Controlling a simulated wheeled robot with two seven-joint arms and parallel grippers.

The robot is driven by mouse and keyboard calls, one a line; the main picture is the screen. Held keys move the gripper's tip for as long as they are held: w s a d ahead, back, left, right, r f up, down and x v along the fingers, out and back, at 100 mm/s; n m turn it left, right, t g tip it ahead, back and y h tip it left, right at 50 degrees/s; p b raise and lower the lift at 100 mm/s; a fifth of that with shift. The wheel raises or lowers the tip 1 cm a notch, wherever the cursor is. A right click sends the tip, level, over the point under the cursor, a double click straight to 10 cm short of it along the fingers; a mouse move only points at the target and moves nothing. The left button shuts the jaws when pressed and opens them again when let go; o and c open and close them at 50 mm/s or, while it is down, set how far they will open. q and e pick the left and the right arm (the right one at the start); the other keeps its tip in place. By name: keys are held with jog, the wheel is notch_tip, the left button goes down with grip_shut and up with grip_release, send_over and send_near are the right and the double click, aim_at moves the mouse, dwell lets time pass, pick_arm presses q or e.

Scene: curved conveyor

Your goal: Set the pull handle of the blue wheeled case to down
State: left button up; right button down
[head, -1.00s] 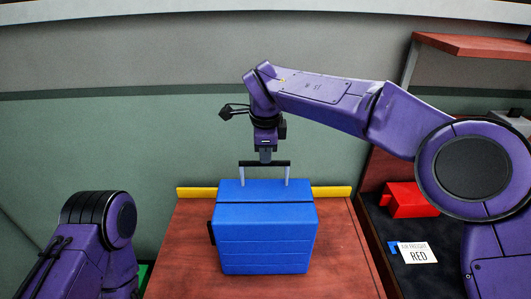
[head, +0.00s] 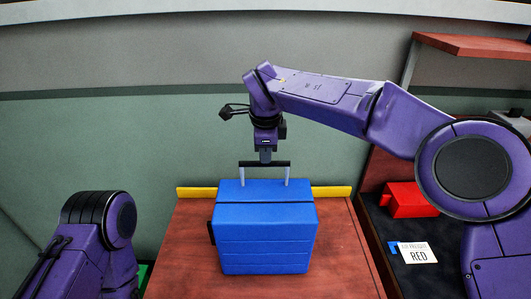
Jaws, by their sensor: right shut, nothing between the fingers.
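The blue wheeled case (head: 266,242) stands on a reddish-brown wooden surface. Its pull handle, a dark bar (head: 263,164) on two light rods, sticks up a short way above the case's top. My right gripper (head: 265,157) is shut and empty, pointing down at the middle of the bar from above. Its tips are at or just above the bar; I cannot tell whether they touch. My left arm shows at the lower left, but its gripper is out of view.
A yellow strip (head: 332,192) edges the back of the wooden surface (head: 191,250). At the right, a red item (head: 408,200) and a white card (head: 418,253) reading "RED" lie on a dark surface. A brown shelf (head: 470,47) is at the upper right.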

jog(key=c, duration=1.1)
grip_release()
notch_tip(320, 180, up, 10)
jog(key=s, duration=0.2)
jog(key=shift+r, duration=0.2)
